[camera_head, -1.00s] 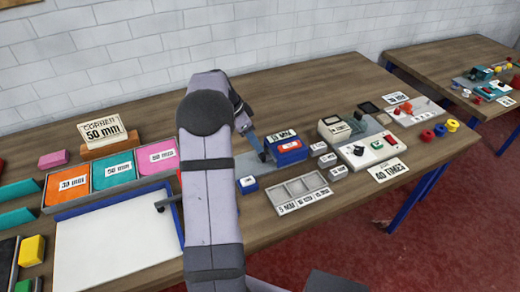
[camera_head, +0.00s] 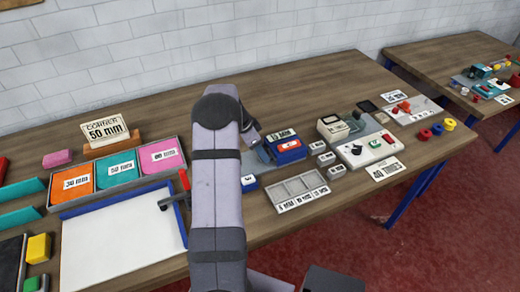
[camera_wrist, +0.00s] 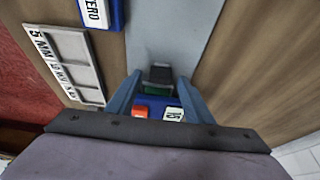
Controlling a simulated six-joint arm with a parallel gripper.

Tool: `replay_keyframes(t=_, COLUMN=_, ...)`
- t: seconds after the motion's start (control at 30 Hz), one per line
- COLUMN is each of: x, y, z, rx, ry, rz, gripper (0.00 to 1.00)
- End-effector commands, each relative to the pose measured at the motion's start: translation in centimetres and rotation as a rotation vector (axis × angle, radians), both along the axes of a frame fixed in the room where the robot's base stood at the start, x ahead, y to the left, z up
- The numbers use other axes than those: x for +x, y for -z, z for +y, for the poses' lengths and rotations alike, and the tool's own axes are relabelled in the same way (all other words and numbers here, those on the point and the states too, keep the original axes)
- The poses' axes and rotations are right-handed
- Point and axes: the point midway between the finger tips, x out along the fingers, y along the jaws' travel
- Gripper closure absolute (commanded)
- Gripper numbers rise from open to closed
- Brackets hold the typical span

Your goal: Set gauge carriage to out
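The gauge is a blue block with a white number label and a red patch, on a grey base plate. In the head view the gauge (camera_head: 289,155) stands right of my arm. In the wrist view the gauge (camera_wrist: 153,101) shows low between my fingers, with its red and green patches and a dark grey block (camera_wrist: 160,74) at its far end. I cannot tell which part is the carriage. My gripper (camera_wrist: 157,85) is open, its two blue-grey fingers spread over the gauge; contact cannot be told. In the head view my arm hides most of the gripper.
A blue block (camera_wrist: 101,12) labelled ZERO and a grey three-part tray (camera_wrist: 67,58) lie beside the plate. Small grey blocks (camera_head: 326,159) and a white device (camera_head: 366,150) stand to the right. A red-handled lever (camera_head: 184,182) is left of my arm.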

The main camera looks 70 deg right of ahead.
Motion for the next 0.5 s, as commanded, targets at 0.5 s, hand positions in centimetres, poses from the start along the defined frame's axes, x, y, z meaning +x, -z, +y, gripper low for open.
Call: replay_keyframes(t=0.5, x=1.5, y=0.4, z=1.2, rx=-0.001, ry=-0.005, rz=-0.001, gripper=1.00)
